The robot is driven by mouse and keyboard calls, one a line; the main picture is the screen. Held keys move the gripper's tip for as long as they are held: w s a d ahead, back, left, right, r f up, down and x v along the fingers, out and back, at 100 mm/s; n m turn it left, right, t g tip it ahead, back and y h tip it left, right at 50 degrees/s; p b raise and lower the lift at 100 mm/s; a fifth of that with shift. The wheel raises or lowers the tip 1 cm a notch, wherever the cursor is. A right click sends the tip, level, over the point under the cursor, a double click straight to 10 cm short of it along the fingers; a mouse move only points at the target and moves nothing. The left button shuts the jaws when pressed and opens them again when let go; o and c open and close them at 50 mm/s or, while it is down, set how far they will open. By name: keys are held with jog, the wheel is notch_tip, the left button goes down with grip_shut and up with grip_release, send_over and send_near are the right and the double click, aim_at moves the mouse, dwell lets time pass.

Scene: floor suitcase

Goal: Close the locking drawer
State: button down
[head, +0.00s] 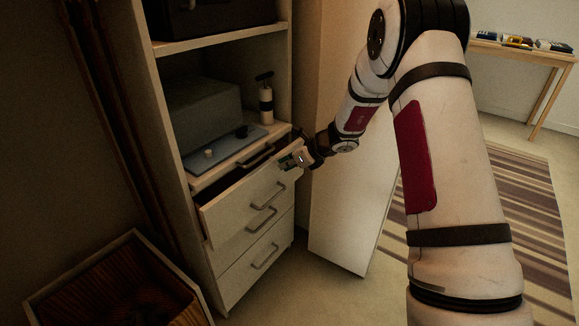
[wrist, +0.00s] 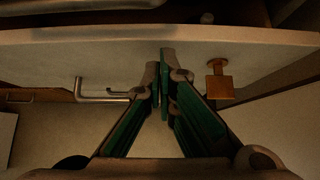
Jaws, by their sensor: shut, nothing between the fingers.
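A pale drawer (head: 235,208) stands pulled out from the cabinet, with its dark inside showing behind the front panel. It has a metal bar handle (head: 262,194). In the wrist view its front (wrist: 70,50) crosses the picture, with a bar handle (wrist: 100,95) at left and a square brass lock piece (wrist: 220,80) at right. My gripper (head: 287,161) is at the right end of the drawer front. In the wrist view my gripper (wrist: 160,77) is shut and empty, its tips overlapping the front between handle and brass piece. I cannot tell whether they touch it.
Another drawer handle (head: 257,158) shows above the open drawer, and shut drawers (head: 250,270) lie below. A grey box (head: 200,110) and a small pump bottle (head: 266,100) stand on the shelf above. A wooden crate (head: 50,285) is at lower left. A pale panel (head: 350,220) stands at right.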

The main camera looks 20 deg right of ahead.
aim_at(274, 158)
jog(key=shift+w+a+p, duration=0.35)
jog(key=shift+w+a, duration=0.4)
jog(key=shift+w, duration=0.25)
jog(key=shift+w+a+p, duration=0.35)
jog(key=shift+w+a, duration=0.4)
jog(key=shift+w, duration=0.25)
jog(key=shift+r, duration=0.1)
